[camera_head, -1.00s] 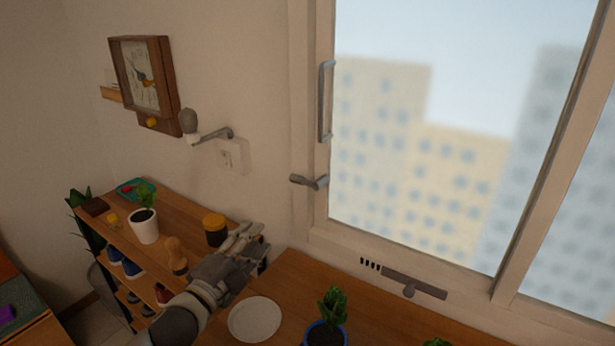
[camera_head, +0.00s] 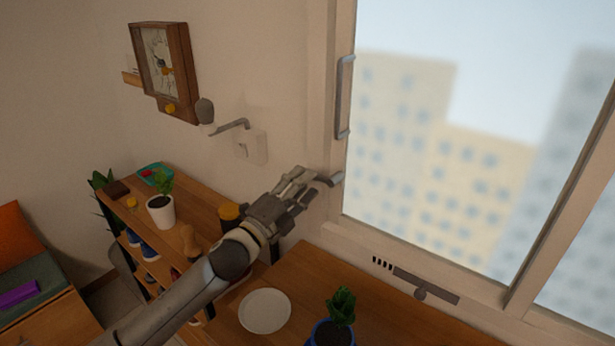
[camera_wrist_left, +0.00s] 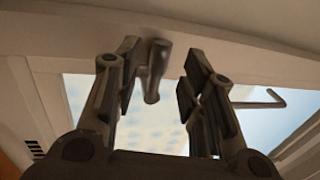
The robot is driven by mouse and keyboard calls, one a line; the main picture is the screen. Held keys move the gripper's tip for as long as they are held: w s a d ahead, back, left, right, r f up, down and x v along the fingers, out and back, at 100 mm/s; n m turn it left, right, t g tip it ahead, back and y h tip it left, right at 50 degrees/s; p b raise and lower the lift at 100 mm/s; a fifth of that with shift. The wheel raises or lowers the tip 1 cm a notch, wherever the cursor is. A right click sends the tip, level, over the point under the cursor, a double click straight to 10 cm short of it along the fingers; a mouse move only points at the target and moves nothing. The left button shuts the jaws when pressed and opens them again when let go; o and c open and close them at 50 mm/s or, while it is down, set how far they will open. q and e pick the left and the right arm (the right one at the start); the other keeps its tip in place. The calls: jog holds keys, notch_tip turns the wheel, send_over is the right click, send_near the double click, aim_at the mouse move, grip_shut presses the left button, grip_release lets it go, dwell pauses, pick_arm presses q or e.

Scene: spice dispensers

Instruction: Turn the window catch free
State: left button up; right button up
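The window catch (camera_head: 334,180) is a small grey lever on the left window frame, below the long vertical window handle (camera_head: 343,98). My left gripper (camera_head: 314,184) reaches up to the catch from the left, its fingertips close to it. In the left wrist view the catch (camera_wrist_left: 153,72) stands between the two spread fingers of my left gripper (camera_wrist_left: 162,75), nearer the left finger. Whether that finger touches it I cannot tell. My right gripper is in neither view.
Below the window is a wooden counter (camera_head: 300,271) with a white plate (camera_head: 265,310) and a potted plant (camera_head: 340,306). A wooden shelf (camera_head: 138,205) stands at left.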

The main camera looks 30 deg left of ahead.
pick_arm(q)
jog(key=shift+x, duration=1.2)
jog(key=shift+f, duration=0.1)
grip_shut()
